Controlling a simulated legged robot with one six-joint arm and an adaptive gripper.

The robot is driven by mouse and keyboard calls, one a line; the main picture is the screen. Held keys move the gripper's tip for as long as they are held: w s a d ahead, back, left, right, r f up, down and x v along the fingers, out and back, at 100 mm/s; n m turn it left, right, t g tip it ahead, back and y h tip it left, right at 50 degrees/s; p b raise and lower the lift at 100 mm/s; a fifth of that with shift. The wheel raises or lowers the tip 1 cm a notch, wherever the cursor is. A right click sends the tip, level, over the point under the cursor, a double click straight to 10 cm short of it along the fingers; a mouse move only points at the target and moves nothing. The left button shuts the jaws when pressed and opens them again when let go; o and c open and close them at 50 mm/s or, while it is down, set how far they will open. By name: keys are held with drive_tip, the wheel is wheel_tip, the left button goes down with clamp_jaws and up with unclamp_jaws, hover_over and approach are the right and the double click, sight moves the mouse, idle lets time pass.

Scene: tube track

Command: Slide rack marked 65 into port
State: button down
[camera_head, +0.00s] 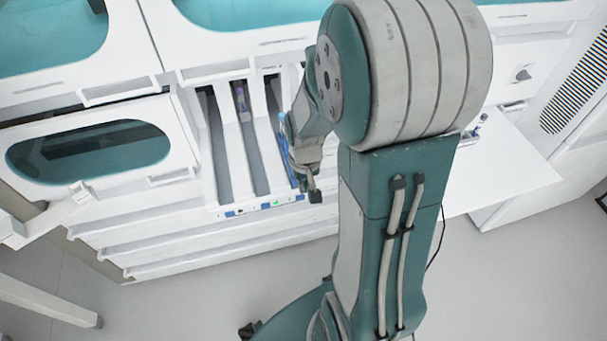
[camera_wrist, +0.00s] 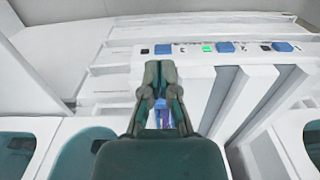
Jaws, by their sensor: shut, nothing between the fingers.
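My gripper (camera_head: 313,190) is shut and empty at the front end of the rightmost visible lane of the tube track. In the wrist view its fingertips (camera_wrist: 160,68) meet just short of the front strip (camera_wrist: 185,48). A narrow rack with blue parts (camera_head: 286,130) lies in that lane, partly hidden by my arm. A blue and purple piece (camera_wrist: 161,118) shows in the gap between the finger links. I cannot tell whether the fingers touch the rack. No number 65 is readable. Another rack with a purple-topped tube (camera_head: 240,98) sits in a lane to the left.
The front strip (camera_head: 255,209) carries blue squares and a lit green light (camera_head: 277,204). A raised cover with a teal window (camera_head: 90,148) stands left of the lanes. A white side shelf (camera_head: 500,170) is at right, with small items (camera_head: 480,124) near its back.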

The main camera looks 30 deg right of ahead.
drive_tip(key=shift+w+d+f, duration=0.25)
drive_tip(key=shift+w+f, duration=0.75)
drive_tip(key=shift+w+d+f, duration=0.2)
drive_tip(key=shift+w+f, duration=0.75)
drive_tip(key=shift+f, duration=0.05)
